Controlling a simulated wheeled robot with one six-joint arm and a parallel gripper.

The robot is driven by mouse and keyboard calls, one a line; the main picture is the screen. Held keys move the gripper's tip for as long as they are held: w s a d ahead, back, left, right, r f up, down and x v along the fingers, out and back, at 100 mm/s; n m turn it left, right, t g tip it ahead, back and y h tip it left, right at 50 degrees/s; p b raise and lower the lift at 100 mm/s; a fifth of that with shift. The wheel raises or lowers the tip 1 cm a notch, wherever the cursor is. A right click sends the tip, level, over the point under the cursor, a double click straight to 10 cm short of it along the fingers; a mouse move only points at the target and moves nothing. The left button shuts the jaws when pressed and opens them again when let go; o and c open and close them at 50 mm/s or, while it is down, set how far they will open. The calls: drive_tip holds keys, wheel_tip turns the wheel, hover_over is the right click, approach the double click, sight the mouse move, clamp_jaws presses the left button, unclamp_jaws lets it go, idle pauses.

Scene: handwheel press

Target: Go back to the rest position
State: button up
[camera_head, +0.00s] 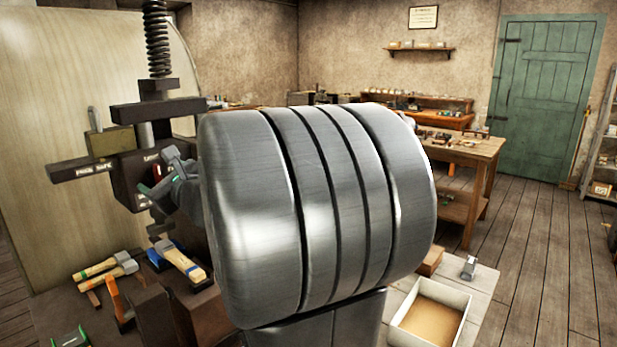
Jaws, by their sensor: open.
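My gripper (158,173) is at the left of the view, in front of the dark body of the handwheel press (133,172). A large grey metal link of my own arm fills the middle of the view and hides the right side of the press and part of the bench.
Hammers (181,262) and other hand tools lie on the dark bench left of my arm. An open tray (431,318) and a small metal piece (468,267) sit on a pale surface at lower right. Wooden workbenches (470,152) and a green door (546,95) stand behind.

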drive_tip(key=m+p, duration=0.3)
drive_tip(key=shift+r, duration=0.15)
drive_tip(key=shift+m+p, duration=0.4)
drive_tip(key=shift+m, duration=0.3)
drive_tip(key=shift+s+d+f, duration=0.1)
drive_tip(key=shift+f, duration=0.1)
